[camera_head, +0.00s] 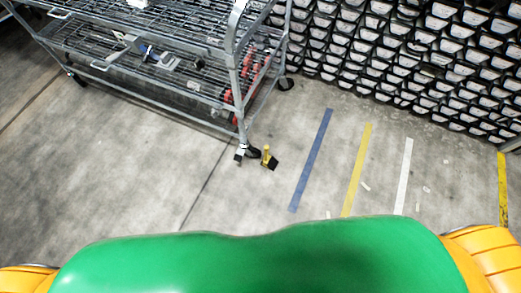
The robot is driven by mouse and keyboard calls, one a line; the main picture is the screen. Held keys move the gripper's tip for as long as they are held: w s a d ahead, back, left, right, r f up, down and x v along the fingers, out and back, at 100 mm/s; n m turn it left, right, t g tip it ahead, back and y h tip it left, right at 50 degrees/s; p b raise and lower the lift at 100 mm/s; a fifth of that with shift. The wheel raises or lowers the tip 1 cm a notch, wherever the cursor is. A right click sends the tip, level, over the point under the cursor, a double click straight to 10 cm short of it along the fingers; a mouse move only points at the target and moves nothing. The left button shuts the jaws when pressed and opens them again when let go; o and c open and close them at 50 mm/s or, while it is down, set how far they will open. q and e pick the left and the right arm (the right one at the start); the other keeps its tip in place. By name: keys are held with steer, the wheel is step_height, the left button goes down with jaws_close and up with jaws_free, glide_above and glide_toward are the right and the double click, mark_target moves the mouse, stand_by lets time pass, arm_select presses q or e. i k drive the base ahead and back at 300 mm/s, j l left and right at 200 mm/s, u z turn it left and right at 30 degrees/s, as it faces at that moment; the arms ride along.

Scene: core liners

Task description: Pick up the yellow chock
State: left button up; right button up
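A small yellow chock (266,153) is on the concrete floor near the middle of the head view, with a dark part at its lower right. It is just right of a black caster (247,153) of the grey metal cart. I cannot tell whether the chock touches the caster. Neither of my grippers shows in this view. My green body fills the bottom of the picture, with orange parts of me at both lower corners.
The wire-shelf cart (170,97) stands at the upper left. A rack of dark bins (400,55) lines the back right. Blue (311,160), yellow (357,170) and white (403,175) tape strips mark the floor. Open floor (130,180) lies in front.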

mark_target(269, 162)
steer(key=i+l+u, duration=0.4)
steer(key=l+u, duration=0.2)
steer(key=i+l+u, duration=0.15)
steer(key=l+u, duration=0.15)
steer(key=l, duration=0.25)
steer(key=l+u, duration=0.3)
steer(key=l, duration=0.15)
steer(key=i+l+u, duration=0.1)
steer(key=l+u, duration=0.2)
steer(key=l, duration=0.2)
